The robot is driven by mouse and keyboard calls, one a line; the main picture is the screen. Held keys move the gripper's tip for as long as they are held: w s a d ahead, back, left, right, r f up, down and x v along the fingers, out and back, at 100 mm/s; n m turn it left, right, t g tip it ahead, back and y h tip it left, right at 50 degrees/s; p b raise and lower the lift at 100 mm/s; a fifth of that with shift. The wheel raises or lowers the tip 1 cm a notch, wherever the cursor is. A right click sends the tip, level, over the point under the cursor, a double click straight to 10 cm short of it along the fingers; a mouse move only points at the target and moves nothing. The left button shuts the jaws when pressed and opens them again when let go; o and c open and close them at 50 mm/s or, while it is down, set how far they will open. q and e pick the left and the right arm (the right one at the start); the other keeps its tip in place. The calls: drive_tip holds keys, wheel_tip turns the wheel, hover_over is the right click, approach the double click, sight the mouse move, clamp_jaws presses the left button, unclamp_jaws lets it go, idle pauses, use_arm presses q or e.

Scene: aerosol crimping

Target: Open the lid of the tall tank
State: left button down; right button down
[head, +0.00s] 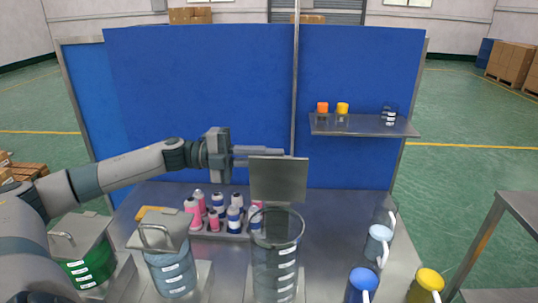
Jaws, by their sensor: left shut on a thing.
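The tall tank (275,262) is a clear cylinder with white labels at the front middle of the bench. Its round top (276,226) is uncovered. Its lid (278,180), a flat grey square plate, stands roughly upright above the far side of the rim. My left gripper (278,152) reaches in from the left at the lid's upper edge and is shut on the lid. The exact grip point and any handle are hidden behind the plate. My right gripper is not in view.
Two shorter tanks with handled lids, one green (88,262) and one grey-blue (170,262), stand left. A rack of pink and blue bottles (222,215) sits behind. Several jugs, including a yellow one (425,286), stand right. A shelf (362,125) is on the blue panel.

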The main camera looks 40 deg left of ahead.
use_arm(q)
drive_tip(key=shift+w+a+f+n, duration=0.3)
drive_tip(key=shift+w+a+n, duration=0.1)
drive_tip(key=shift+w, duration=0.2)
drive_tip(key=shift+w+a+f+n, duration=0.25)
drive_tip(key=shift+w+n, duration=0.15)
drive_tip(key=shift+w, duration=0.15)
drive_tip(key=shift+f, duration=0.1)
